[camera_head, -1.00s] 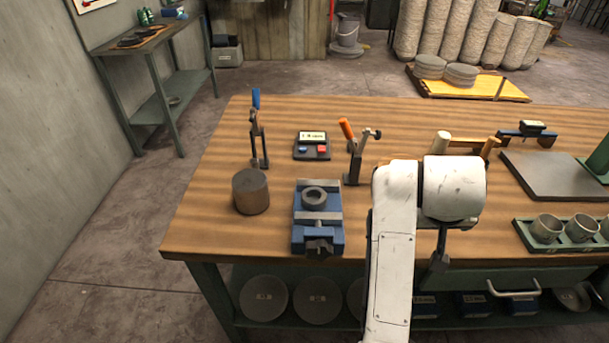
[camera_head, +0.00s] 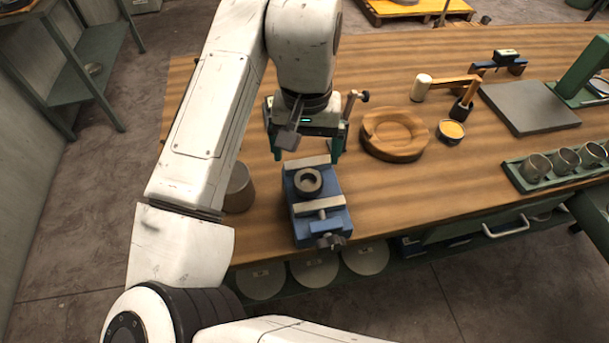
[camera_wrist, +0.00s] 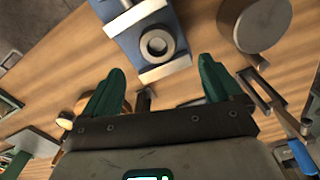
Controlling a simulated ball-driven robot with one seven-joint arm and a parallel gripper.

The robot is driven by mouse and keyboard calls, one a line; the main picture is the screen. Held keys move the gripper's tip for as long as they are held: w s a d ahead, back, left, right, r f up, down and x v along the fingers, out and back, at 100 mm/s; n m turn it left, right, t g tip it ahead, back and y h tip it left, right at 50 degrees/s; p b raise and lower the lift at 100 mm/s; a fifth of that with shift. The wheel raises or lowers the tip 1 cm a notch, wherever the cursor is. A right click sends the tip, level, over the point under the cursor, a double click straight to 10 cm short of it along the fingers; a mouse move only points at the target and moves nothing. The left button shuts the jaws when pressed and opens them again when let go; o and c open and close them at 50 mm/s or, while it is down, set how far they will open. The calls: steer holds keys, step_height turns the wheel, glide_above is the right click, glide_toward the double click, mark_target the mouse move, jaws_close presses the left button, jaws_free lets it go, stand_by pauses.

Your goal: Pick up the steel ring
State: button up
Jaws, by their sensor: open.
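The steel ring (camera_head: 298,185) is a dark grey, thick ring lying flat with its hole facing up. It rests on a blue and grey vise (camera_head: 304,224) near the front edge of the workbench, between the vise's jaws. My gripper (camera_head: 307,152) is above the bench, behind the ring in the head view, open and empty. In the wrist view, my gripper's two green fingers (camera_wrist: 160,84) stand wide apart, and the ring (camera_wrist: 145,45) shows beyond them on the vise (camera_wrist: 118,38), apart from them.
A metal cylinder (camera_head: 239,190) stands left of the vise, partly behind my arm; its round top shows in the wrist view (camera_wrist: 262,22). A wooden ring-shaped block (camera_head: 390,148), a small tin (camera_head: 451,131) and a cup tray (camera_head: 535,183) lie to the right. Upright clamps stand behind.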

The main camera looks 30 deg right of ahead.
mark_target(308, 180)
step_height(308, 180, down, 3)
steer(key=shift+f, duration=0.1)
steer(key=shift+d+f+p, duration=0.2)
steer(key=shift+f+p, duration=0.3)
steer(key=shift+f, duration=2.2)
steer(key=c, duration=1.4)
